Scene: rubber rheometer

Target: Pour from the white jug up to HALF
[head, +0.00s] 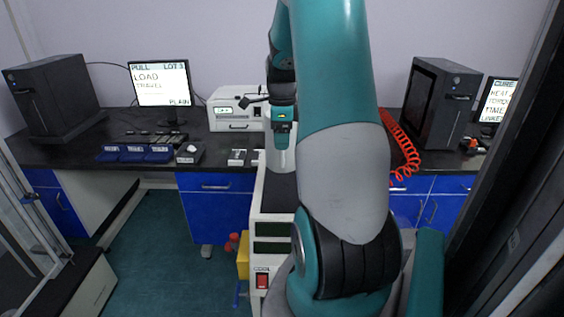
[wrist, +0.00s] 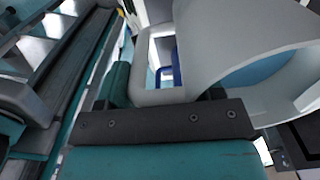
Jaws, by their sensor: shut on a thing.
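The white jug (wrist: 235,45) fills the upper right of the wrist view, looking pale grey, close to the camera. Its rounded mouth faces the lower right, with a pale blue area inside; I cannot tell whether that is liquid. The looped handle (wrist: 143,65) is at its left. My gripper (wrist: 165,100) is shut on the jug at the handle side. How far the jug is tilted is unclear. In the head view my arm hides the gripper and the jug. No HALF mark or receiving vessel can be made out.
A black bench (head: 80,155) runs along the wall with two monitors, dark computer towers, blue trays (head: 157,153) and a white instrument (head: 235,110). A red coiled hose (head: 403,150) hangs at right. A white unit with a COOL switch (head: 262,282) stands beside my arm. Floor at left is clear.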

